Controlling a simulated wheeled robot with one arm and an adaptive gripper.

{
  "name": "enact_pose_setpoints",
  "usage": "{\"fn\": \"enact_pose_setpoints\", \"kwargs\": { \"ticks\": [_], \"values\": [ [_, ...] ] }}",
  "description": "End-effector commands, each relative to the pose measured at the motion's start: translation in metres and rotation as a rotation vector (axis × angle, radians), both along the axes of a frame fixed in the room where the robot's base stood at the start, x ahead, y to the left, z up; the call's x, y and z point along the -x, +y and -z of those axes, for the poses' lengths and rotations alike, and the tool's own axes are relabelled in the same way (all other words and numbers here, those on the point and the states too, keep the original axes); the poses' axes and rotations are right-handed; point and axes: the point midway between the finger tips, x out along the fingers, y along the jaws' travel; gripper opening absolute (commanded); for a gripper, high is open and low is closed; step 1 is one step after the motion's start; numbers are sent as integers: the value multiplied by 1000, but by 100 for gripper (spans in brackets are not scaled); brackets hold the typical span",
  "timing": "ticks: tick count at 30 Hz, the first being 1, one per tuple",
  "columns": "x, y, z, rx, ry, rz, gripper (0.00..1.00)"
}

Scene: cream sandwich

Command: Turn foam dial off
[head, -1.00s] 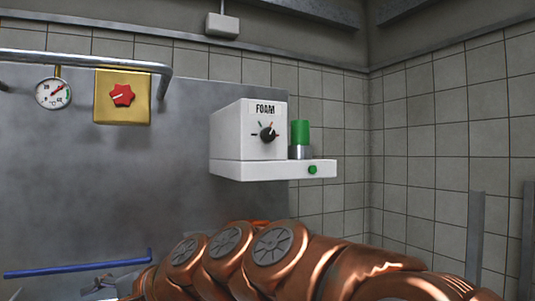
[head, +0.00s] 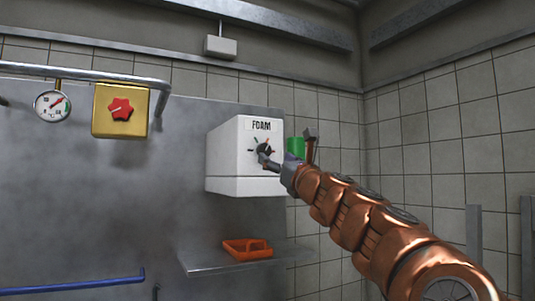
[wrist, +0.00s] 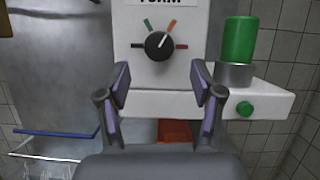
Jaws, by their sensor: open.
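The white foam box (head: 229,160) hangs on the wall, and its black foam dial (head: 264,149) is partly covered by my gripper in the head view. In the wrist view the dial (wrist: 159,46) shows whole, with coloured marks around it. Its white line points up and right, towards the orange mark. My gripper (head: 287,151) is open in front of the box. In the wrist view the spread fingers of my gripper (wrist: 160,80) are empty, with the dial centred above and beyond the gap between them. Contact with the dial is not visible there.
A green cylinder (wrist: 239,40) in a metal collar stands on the box's ledge, right of the dial. A green button (wrist: 245,109) is on the ledge front. An orange tray (head: 248,249) sits on a shelf below. A yellow box with a red knob (head: 120,109) is left.

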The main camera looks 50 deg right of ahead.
Motion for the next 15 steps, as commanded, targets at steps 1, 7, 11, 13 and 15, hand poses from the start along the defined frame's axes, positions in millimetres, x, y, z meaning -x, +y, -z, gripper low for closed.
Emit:
{"fn": "enact_pose_setpoints", "kwargs": {
  "ticks": [1, 7, 11, 13, 15],
  "values": [
    [-6, -1, -2, 1, 1, 0, 66],
    [-25, -8, -11, 3, 2, 2, 66],
    [-35, -11, -15, 3, 2, 3, 66],
    [-40, -13, -17, 3, 4, 3, 66],
    [-45, -14, -19, 2, 4, 3, 66]
  ]
}}
